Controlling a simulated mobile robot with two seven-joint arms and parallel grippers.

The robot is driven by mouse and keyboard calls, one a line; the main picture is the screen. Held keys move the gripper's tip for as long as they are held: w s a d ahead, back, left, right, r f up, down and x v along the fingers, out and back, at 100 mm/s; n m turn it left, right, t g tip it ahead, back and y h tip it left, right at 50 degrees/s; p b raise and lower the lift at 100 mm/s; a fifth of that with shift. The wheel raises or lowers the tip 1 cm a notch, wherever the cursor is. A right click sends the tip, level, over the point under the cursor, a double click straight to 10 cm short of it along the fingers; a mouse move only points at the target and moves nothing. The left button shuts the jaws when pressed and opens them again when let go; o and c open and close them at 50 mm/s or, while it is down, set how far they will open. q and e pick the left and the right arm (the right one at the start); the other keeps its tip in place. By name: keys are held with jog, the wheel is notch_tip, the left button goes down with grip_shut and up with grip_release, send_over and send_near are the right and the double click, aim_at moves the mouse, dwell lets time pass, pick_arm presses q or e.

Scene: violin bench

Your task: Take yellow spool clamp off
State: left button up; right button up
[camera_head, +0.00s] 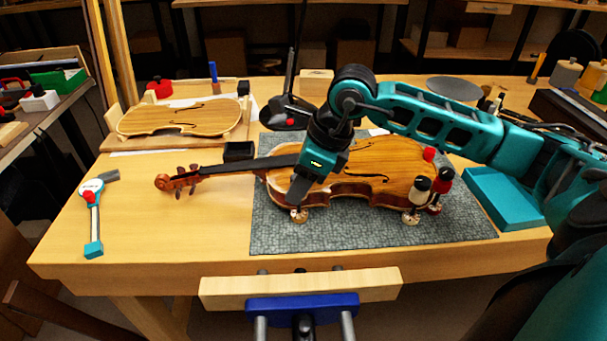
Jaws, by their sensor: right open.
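A violin (375,180) lies on a grey mat (275,235), its scroll pointing left. A spool clamp (299,216) sits at its near edge; only its pale lower end shows, and my gripper hides its upper part, so I cannot see any yellow. My right gripper (298,197) points down right over this clamp, open. I cannot tell whether its fingers touch the clamp. A white and black clamp (416,197) and a red and black clamp (441,187) stand at the violin's near right edge. My left gripper is not in view.
A small red part (429,154) shows by the violin's far right edge. A teal tray (505,205) lies right of the mat. A violin plate (180,117) rests at the back left. A white, red and teal tool (92,215) lies at left. A wooden vise (300,287) projects in front.

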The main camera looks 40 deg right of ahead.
jog(key=shift+c, duration=0.3)
jog(key=c, duration=0.7)
jog(key=shift+o, duration=0.2)
